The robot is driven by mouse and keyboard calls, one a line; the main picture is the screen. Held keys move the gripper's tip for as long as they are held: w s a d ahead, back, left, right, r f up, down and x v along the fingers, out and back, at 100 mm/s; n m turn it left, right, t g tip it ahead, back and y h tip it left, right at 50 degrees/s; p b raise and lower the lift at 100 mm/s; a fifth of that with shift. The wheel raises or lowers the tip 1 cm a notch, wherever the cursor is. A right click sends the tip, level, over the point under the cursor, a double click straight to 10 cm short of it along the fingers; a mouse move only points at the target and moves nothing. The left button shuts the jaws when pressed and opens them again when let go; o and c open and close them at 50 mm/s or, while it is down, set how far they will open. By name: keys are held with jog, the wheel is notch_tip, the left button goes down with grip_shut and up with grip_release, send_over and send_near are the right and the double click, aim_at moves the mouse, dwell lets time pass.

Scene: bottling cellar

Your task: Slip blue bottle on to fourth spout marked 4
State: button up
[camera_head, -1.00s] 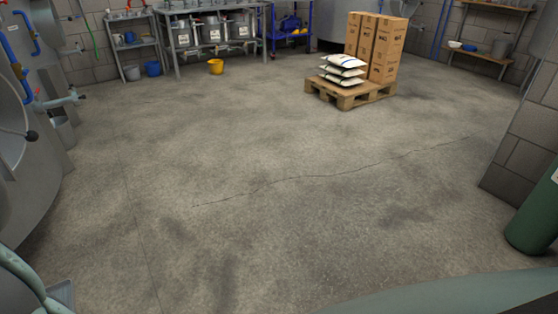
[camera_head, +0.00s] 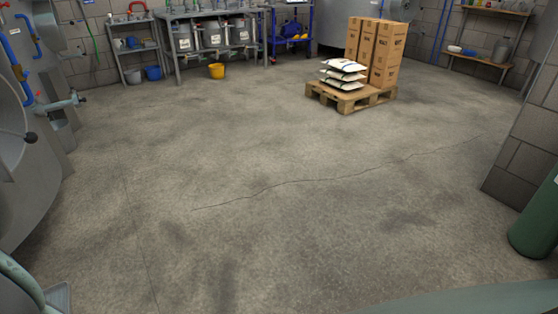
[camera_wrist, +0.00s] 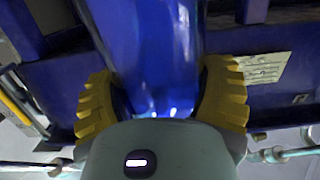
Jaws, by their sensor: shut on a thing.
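My gripper (camera_wrist: 160,96) shows in the wrist view, with its two yellow ribbed pads closed on either side of a shiny blue bottle (camera_wrist: 153,48). The bottle runs up out of the top of that view, so its far end is hidden. Neither the gripper nor the bottle shows in the head view. No spout marked 4 can be made out in either view.
In the wrist view, dark blue framework with a white label (camera_wrist: 264,68) lies behind the bottle, and a thin metal rod (camera_wrist: 295,153) is at lower right. The head view shows open floor, a loaded pallet (camera_head: 350,99), a yellow bucket (camera_head: 216,71) and a green cylinder (camera_head: 535,222).

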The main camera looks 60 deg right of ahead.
jog(key=shift+d+f+b, duration=0.15)
jog(key=shift+f+b, duration=0.5)
jog(key=shift+b, duration=0.1)
dwell(0.3)
jog(key=o, duration=1.3)
jog(key=shift+c, duration=0.2)
jog(key=shift+f, duration=0.1)
notch_tip(320, 180, up, 3)
jog(key=p, duration=0.4)
jog(key=d+h+p, duration=0.1)
jog(key=p, duration=0.1)
jog(key=s+d+r+p, duration=0.1)
jog(key=p, duration=0.2)
jog(key=shift+d+r+h, duration=0.15)
jog(key=shift+d+h, duration=0.1)
jog(key=shift+h, duration=0.15)
jog(key=s+d+f+b, duration=0.2)
jog(key=d+f+b, duration=0.2)
jog(key=f, duration=0.4)
jog(key=s+d+f+g+h+b, duration=0.1)
jog(key=s+d+f+b, duration=0.1)
jog(key=d+f, duration=0.3)
notch_tip(320, 180, down, 3)
jog(key=shift+d+f+b, duration=0.1)
jog(key=shift+d+b, duration=0.3)
jog(key=shift+b, duration=0.45)
